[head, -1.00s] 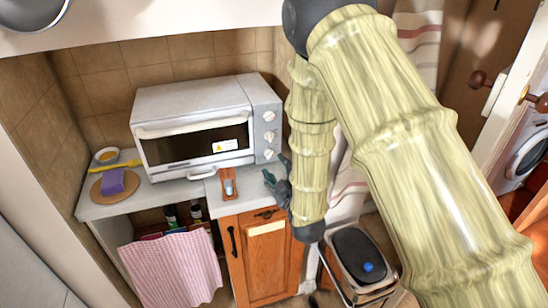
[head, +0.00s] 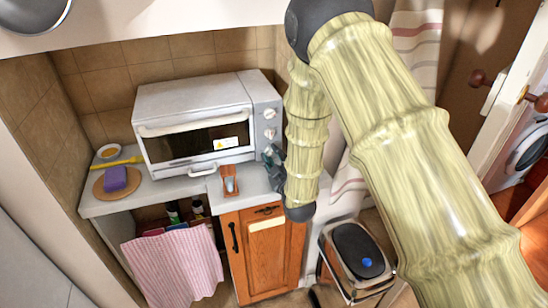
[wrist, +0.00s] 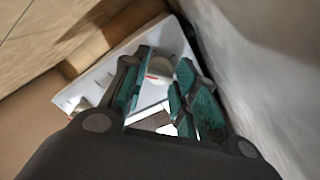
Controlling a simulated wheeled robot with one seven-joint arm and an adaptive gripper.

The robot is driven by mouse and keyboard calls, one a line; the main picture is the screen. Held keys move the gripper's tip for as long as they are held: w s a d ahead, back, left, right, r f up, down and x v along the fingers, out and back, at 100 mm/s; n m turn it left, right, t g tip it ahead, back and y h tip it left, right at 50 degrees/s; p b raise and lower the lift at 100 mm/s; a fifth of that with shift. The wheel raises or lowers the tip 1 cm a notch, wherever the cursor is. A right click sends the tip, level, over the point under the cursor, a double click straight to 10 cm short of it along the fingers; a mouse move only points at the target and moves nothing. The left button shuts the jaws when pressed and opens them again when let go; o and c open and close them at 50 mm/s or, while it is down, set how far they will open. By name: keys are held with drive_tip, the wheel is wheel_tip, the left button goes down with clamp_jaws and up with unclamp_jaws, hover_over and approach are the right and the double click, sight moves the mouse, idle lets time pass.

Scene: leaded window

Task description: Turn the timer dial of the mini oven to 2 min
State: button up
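The white mini oven (head: 190,110) stands on the counter, its door closed. Its right front panel carries a column of white dials; the upper dial (head: 270,114) and middle dial (head: 269,133) show clearly. My gripper (head: 272,157) is at the lowest dial and partly hides it. In the wrist view my gripper (wrist: 160,82) is open, with teal finger pads on both sides of a white dial (wrist: 160,67) bearing a red mark. I cannot tell whether the pads touch it. Another dial (wrist: 82,105) shows to the left. The dial markings are too small to read.
A metal bin (head: 356,250) stands on the floor right of the cabinet (head: 265,262).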

drive_tip(key=shift+c, duration=0.7)
drive_tip(key=shift+f+m+b, duration=0.1)
drive_tip(key=shift+m+b, duration=0.2)
drive_tip(key=shift+b, duration=0.15)
drive_tip(key=shift+m, duration=0.3)
drive_tip(key=o, duration=1)
drive_tip(key=shift+s, duration=0.1)
drive_tip(key=v, duration=1.2)
